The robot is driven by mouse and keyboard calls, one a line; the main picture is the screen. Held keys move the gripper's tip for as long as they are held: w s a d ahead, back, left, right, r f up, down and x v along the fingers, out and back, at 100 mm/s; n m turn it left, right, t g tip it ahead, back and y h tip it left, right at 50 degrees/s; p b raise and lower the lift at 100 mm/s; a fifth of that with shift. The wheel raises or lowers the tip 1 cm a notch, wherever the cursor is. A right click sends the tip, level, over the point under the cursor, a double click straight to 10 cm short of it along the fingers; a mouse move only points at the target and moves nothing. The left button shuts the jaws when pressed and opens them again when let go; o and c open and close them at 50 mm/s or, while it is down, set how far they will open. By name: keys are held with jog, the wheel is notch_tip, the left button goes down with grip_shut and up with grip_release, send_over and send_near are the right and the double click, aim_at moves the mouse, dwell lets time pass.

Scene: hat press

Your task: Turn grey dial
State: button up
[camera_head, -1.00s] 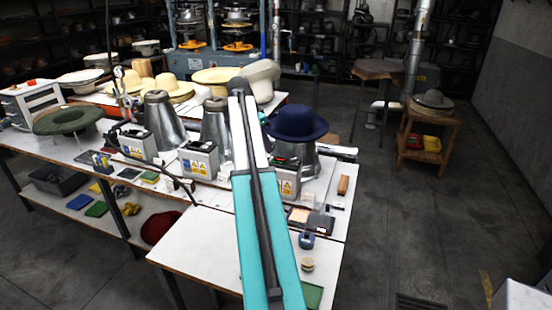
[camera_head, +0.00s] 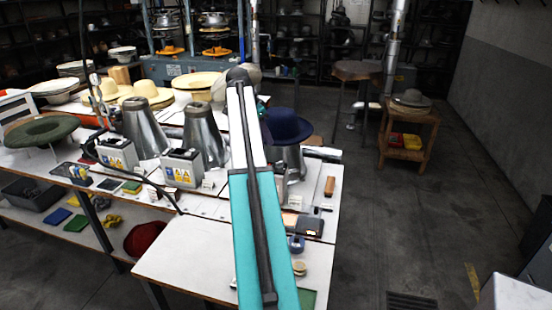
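I cannot make out a grey dial. Grey control boxes with yellow and blue labels stand on the white table, one at the left (camera_head: 118,153) and one in the middle (camera_head: 182,168), in front of metal cones. A third box is mostly hidden behind my arm, below the dark blue hat (camera_head: 286,126). My teal and white arm reaches up the middle of the picture to a dark rounded end over the table. I see no gripper fingers there, so my gripper is not in view.
The white table (camera_head: 185,248) holds a small blue item (camera_head: 296,244), a round tan item (camera_head: 299,267) and a brown block (camera_head: 329,186). A green hat (camera_head: 42,131) is at the left. The floor (camera_head: 400,235) at right is open, before a wooden stand (camera_head: 408,127).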

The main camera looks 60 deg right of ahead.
aim_at(279, 165)
jog(key=shift+p+x, duration=1.75)
jog(key=shift+x, duration=4.45)
jog(key=shift+c, duration=0.4)
grip_shut()
jog(key=shift+d+r, duration=0.15)
jog(key=shift+d, duration=0.05)
